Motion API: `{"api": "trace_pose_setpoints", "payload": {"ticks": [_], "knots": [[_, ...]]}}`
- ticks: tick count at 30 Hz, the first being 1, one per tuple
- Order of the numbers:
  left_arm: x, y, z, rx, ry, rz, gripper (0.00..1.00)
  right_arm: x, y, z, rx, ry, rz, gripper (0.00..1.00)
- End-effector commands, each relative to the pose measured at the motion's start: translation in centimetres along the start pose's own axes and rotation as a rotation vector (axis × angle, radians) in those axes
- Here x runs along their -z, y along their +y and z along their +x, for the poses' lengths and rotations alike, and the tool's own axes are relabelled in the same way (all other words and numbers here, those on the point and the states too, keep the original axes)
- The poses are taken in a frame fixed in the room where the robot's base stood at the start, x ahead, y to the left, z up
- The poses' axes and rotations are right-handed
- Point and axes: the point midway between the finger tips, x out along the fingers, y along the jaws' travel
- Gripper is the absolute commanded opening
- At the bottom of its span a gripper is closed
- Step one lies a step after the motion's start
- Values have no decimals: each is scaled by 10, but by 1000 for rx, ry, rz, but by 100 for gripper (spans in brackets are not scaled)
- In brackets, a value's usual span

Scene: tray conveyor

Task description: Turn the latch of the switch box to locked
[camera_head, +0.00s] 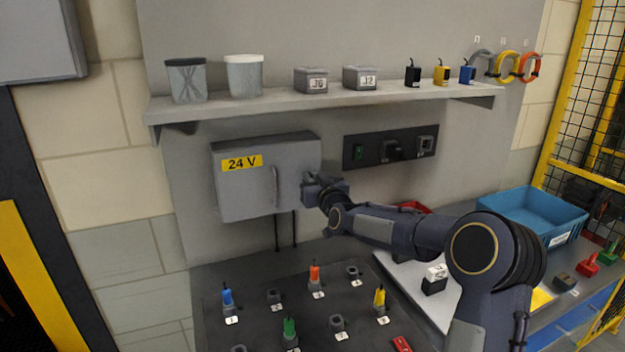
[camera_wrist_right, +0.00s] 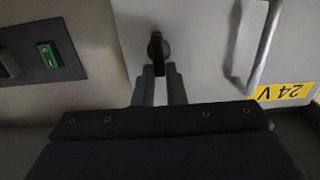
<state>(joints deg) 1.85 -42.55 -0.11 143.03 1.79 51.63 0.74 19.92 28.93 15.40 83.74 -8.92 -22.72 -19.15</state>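The grey switch box (camera_head: 240,190) with a yellow 24 V label hangs on the wall panel, its door closed. My right gripper (camera_head: 312,186) is at the right edge of its door, hiding the latch in the head view. In the right wrist view, the dark latch (camera_wrist_right: 156,46) sits on the door with its handle pointing down the picture, towards my gripper. The two fingers of my right gripper (camera_wrist_right: 160,72) stand close together with the handle's end between their tips; they look shut on it. My left gripper is not in view.
A door handle (camera_head: 274,187) stands out left of my right gripper. A black switch panel (camera_head: 390,146) is on the wall to the right. A shelf (camera_head: 290,101) with containers runs above. Below, a dark board (camera_head: 255,312) holds several coloured plugs. A blue bin (camera_head: 530,213) stands right.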

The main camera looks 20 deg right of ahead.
Motion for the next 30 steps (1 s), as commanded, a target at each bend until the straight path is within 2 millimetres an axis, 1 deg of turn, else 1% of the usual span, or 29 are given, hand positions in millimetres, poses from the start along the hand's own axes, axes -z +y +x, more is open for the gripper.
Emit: {"api": "trace_pose_setpoints", "payload": {"ticks": [8,14,20,24,30], "knots": [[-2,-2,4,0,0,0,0,-1,0,0,0,1,14,0],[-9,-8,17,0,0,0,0,-3,2,0,-1,3,89,0],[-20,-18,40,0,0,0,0,-6,5,0,-1,5,235,0],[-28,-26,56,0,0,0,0,-6,7,0,0,6,366,0],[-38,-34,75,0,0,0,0,-7,10,0,0,4,557,0]]}}
